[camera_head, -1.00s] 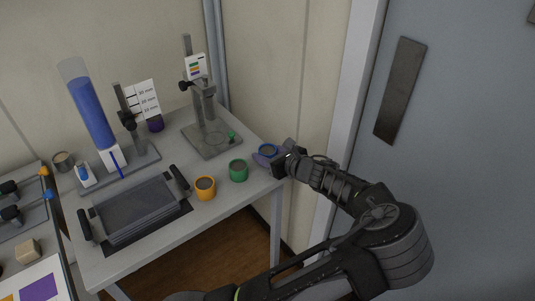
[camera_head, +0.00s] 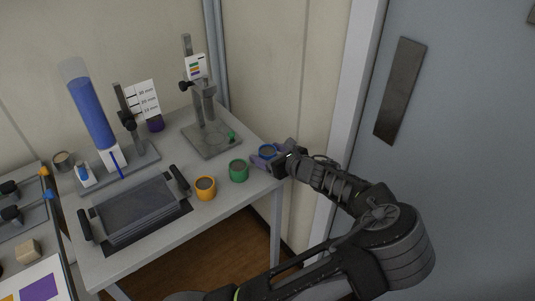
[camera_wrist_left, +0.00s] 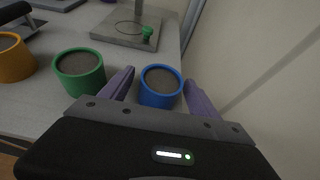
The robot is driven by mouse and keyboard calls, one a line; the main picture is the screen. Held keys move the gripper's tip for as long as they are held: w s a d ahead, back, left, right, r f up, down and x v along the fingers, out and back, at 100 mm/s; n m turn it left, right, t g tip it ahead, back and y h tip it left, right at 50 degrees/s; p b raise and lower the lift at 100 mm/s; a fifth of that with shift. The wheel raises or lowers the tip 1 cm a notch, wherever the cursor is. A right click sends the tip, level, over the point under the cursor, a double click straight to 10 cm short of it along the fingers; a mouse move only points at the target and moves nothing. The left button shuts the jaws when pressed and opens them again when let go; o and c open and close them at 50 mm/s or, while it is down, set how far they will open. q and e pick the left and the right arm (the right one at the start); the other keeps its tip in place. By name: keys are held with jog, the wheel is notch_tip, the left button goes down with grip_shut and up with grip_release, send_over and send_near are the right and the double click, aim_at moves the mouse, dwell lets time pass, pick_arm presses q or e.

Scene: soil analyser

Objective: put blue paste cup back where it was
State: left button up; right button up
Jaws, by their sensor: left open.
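The blue paste cup (camera_head: 267,153), filled with grey paste, stands upright at the right end of the table. It also shows in the left wrist view (camera_wrist_left: 159,95), between the purple fingers. My left gripper (camera_head: 265,155) is open around the cup, with one finger on each side and a gap visible on both sides in the left wrist view. The green cup (camera_head: 238,172) and the orange cup (camera_head: 205,190) stand to its left in a row along the table's front edge. My right gripper is not in view.
A stand with a round-marked base (camera_head: 212,140) and a green knob is behind the cups. A dark grey tray with handles (camera_head: 135,208) lies left of the orange cup. The wall is close on the right of the table (camera_head: 225,205).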

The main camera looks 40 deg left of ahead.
pick_arm(q)
jog(key=v, duration=1.1)
jog(key=shift+d, duration=0.35)
jog(key=shift+r, duration=0.1)
